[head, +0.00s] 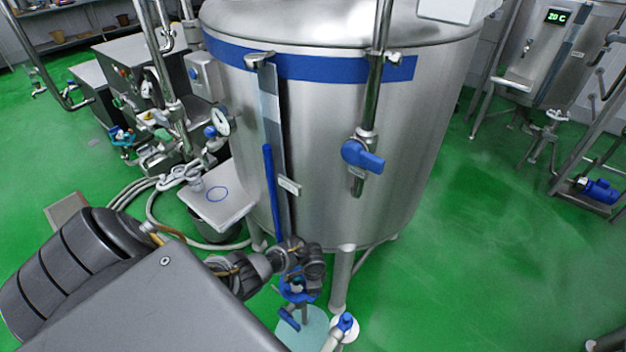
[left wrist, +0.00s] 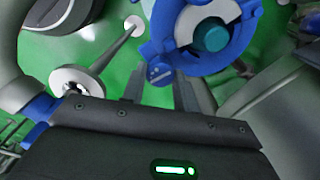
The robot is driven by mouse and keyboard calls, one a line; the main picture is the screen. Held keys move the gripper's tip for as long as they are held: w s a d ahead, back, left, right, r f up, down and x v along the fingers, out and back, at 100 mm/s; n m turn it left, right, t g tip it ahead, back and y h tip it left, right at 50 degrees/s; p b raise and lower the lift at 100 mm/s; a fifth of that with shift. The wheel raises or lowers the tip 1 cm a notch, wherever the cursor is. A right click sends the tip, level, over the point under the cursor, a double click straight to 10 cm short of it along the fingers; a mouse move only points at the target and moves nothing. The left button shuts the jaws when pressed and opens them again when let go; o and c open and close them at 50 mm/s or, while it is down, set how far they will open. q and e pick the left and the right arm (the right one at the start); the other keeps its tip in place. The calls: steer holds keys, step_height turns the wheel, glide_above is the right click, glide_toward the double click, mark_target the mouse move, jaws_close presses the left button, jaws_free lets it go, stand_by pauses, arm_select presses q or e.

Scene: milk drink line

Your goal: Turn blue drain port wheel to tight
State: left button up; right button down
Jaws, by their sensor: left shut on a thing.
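The blue drain port wheel (head: 297,294) is low under the big steel tank (head: 345,110), partly hidden by my left gripper (head: 300,266) in the head view. In the left wrist view the wheel (left wrist: 245,40) is a blue ring around a pale hub with a teal centre. My left gripper (left wrist: 160,85) is shut on the near edge of the wheel's rim, with a piece of blue between its fingertips. Any tight marking cannot be made out. My right gripper is not in view.
A tank leg (head: 341,280) stands just right of the wheel. A small blue-handled fitting (head: 346,322) is close by. A blue valve handle (head: 363,157) sits on the tank's front pipe. The green floor (head: 470,250) is open to the right.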

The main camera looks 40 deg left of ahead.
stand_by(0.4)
arm_select(q)
steer(key=o, duration=1)
steer(key=shift+r, duration=0.15)
steer(key=shift+r, duration=0.35)
step_height(320, 180, up, 10)
steer(key=p, duration=0.3)
steer(key=shift+f, duration=0.1)
